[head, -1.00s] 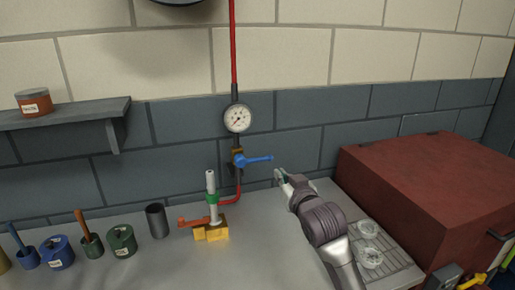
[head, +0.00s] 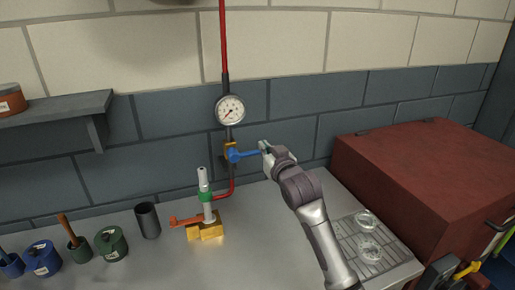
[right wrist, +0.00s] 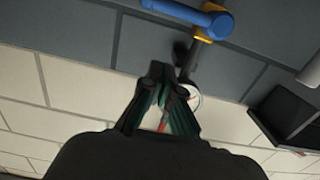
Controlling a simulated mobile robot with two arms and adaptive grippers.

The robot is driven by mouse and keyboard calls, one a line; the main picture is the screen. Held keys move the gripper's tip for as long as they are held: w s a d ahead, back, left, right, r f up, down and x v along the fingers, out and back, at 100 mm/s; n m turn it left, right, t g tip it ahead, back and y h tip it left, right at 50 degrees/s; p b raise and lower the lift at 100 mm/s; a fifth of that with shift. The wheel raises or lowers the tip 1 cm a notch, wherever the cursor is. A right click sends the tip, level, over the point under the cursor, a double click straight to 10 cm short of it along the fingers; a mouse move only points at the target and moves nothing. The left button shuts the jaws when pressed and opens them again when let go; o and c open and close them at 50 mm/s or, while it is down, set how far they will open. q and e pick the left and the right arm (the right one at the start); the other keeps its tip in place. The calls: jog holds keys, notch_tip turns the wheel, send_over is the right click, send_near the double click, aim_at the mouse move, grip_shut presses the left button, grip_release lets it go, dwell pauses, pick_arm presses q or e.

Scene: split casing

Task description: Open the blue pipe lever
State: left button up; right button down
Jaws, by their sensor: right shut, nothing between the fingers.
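The blue pipe lever (head: 244,154) sits on a yellow valve body (head: 230,151) on the wall pipe, below the gauge. It points to the right, roughly level. It also shows at the top of the right wrist view (right wrist: 188,15). My right gripper (head: 264,147) is at the lever's free end in the head view. In the right wrist view my right gripper (right wrist: 158,70) is shut, with nothing between its fingertips, and the lever lies beyond them. I cannot tell whether the gripper touches the lever. My left gripper is not in view.
A gauge (head: 230,109) hangs on the pipe above the valve. A yellow-based fitting with an orange handle (head: 186,220) stands below it. A dark cup (head: 147,220) and several pots stand left. A red box (head: 420,185) and a grate (head: 385,262) are at the right.

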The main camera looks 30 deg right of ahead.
jog(key=w+d+f+p, duration=0.1)
jog(key=w+f+p, duration=0.1)
jog(key=w+f, duration=0.2)
jog(key=shift+x, duration=1.05)
jog(key=shift+f, duration=0.1)
jog(key=shift+d+f+m, duration=0.1)
jog(key=shift+f+m, duration=0.2)
jog(key=shift+m, duration=0.1)
jog(key=a+f+m, duration=0.2)
jog(key=f+m, duration=0.2)
jog(key=m, duration=0.4)
jog(key=w+a+f+m+b, duration=0.1)
jog(key=f+m, duration=0.3)
jog(key=m, duration=0.5)
jog(key=shift+a+f+t+y, duration=0.35)
jog(key=shift+a+t+y, duration=0.05)
jog(key=shift+a, duration=0.5)
jog(key=shift+w, duration=0.1)
